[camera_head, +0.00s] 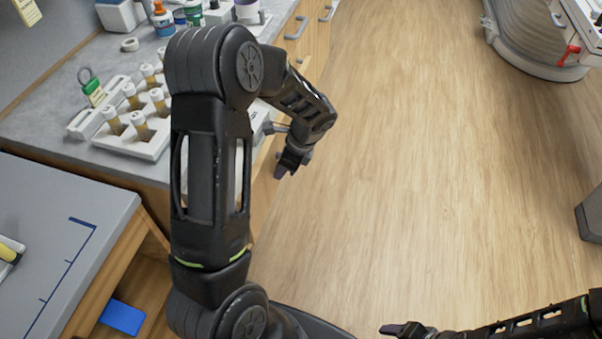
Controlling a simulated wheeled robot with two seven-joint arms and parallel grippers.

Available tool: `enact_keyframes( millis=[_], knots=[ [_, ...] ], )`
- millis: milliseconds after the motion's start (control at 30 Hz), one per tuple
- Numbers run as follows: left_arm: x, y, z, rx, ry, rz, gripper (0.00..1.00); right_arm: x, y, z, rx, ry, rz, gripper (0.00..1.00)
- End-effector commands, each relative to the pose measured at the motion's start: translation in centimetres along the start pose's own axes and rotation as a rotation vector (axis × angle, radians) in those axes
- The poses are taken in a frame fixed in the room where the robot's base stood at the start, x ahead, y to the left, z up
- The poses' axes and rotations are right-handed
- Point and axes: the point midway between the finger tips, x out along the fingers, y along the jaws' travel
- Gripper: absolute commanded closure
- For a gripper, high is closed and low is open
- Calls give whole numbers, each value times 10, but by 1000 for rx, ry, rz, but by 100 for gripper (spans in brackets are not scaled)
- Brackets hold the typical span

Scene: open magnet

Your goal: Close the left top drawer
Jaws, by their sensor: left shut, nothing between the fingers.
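Wooden drawer fronts with grey handles (297,28) run along the counter's front at the top. My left arm hides much of the counter's nearer front, so I cannot tell how far the left top drawer stands out. A strip of wooden front (263,185) shows beside the arm. My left gripper (282,170) is shut and empty, pointing down close to that front; I cannot tell whether it touches. My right gripper (390,329) is at the bottom edge, only partly in view, and its jaws are unclear.
The grey counter (45,120) holds a white rack (135,135) of vials, bottles (163,20) and a tape roll (130,44). A grey-topped desk (60,220) stands lower left, with a blue item (122,316) in the wooden space below. The wooden floor (430,150) is clear.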

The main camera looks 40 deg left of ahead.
Motion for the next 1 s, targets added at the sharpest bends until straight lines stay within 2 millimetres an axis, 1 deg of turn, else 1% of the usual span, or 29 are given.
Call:
enact_keyframes(
  millis=[33,600,800,1000],
  knots=[
    [4,0,12,-5,-2,2,100,-1,0,0,0,0,0,30],
    [43,1,111,-4,-2,2,100,-10,-4,0,0,-1,0,30],
    [54,0,138,-3,-2,2,100,-13,-5,0,0,-1,0,30],
    [61,0,153,-1,0,0,100,-15,-6,0,0,-1,0,30]
  ],
)
